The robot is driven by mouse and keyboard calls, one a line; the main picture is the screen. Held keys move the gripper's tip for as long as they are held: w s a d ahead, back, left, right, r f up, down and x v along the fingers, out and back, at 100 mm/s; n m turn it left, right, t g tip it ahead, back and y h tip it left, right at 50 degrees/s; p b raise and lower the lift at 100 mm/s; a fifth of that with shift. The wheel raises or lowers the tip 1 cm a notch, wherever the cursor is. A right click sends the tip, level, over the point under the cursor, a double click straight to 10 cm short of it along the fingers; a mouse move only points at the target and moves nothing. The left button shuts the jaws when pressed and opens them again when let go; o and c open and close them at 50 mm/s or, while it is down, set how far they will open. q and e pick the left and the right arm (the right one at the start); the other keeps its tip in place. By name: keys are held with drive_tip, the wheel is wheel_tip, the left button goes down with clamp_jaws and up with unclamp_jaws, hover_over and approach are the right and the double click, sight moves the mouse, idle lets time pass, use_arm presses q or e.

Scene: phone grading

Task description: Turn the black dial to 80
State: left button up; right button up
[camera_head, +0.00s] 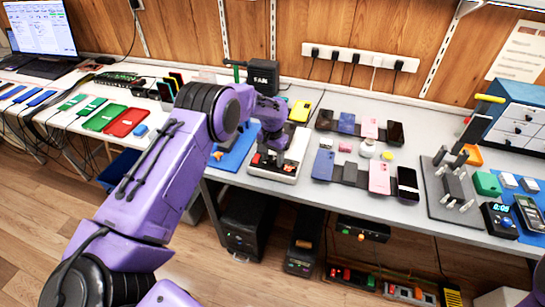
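My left gripper (271,157) points down over a white flat device (290,172) on the bench. The device has a dark top area with small red parts, and my gripper covers some of it. I cannot clearly make out a black dial; one may be hidden under the gripper. The gap between the fingers is too small and dark to judge, and so is any contact. My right gripper is out of view.
Several phones lie on dark pads right of the device, near a white round jar (367,149). A grey fixture plate (440,208) and a blue drawer cabinet (517,115) are at the right.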

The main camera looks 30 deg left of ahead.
sight(273, 160)
use_arm(q)
drive_tip(key=shift+r, duration=0.1)
wheel_tip(273, 160, up, 10)
drive_tip(key=b, duration=0.1)
drive_tip(key=shift+r+b, duration=0.2)
drive_tip(key=shift+b, duration=0.2)
drive_tip(key=shift+f, duration=0.1)
